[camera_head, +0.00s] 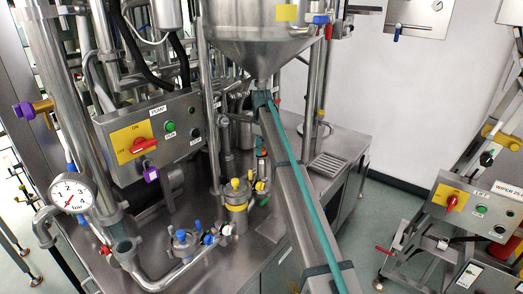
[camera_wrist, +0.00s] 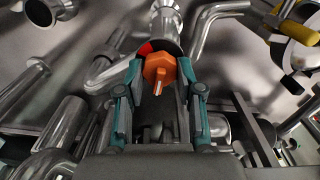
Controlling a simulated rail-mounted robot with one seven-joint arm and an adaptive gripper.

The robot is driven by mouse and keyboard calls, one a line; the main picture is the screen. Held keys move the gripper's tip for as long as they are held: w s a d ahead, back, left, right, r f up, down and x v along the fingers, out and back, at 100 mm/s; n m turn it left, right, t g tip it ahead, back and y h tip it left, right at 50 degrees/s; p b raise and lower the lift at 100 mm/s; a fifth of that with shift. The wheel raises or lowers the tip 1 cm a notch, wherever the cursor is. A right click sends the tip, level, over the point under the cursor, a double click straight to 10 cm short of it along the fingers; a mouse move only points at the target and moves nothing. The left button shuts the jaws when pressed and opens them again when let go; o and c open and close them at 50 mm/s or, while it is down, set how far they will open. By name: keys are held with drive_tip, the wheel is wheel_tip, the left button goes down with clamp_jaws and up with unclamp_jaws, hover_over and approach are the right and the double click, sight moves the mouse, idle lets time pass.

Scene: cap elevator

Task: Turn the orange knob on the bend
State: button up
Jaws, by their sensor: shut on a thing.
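The orange knob (camera_wrist: 158,71) shows near the middle of the wrist view. It is faceted, with a white mark on its face, and sits at the end of a polished pipe bend (camera_wrist: 163,30). A bit of red shows at its upper left. My gripper (camera_wrist: 159,78) has its teal fingers on either side of the knob and is shut on it.
Polished pipes (camera_wrist: 62,125) and open pipe ends surround the gripper closely. In the head view a steel hopper (camera_head: 262,35), a pump switch box (camera_head: 150,140), a pressure gauge (camera_head: 71,193) and a valve with a yellow collar (camera_head: 236,195) stand around my arm.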

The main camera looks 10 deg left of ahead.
drive_tip(key=n, duration=0.4)
drive_tip(key=shift+n+b, duration=0.3)
drive_tip(key=shift+b, duration=0.05)
drive_tip(key=n, duration=0.4)
idle(0.4)
drive_tip(key=o, duration=1.1)
drive_tip(key=shift+o, duration=0.2)
wheel_tip(320, 180, up, 8)
drive_tip(key=shift+f, duration=0.25)
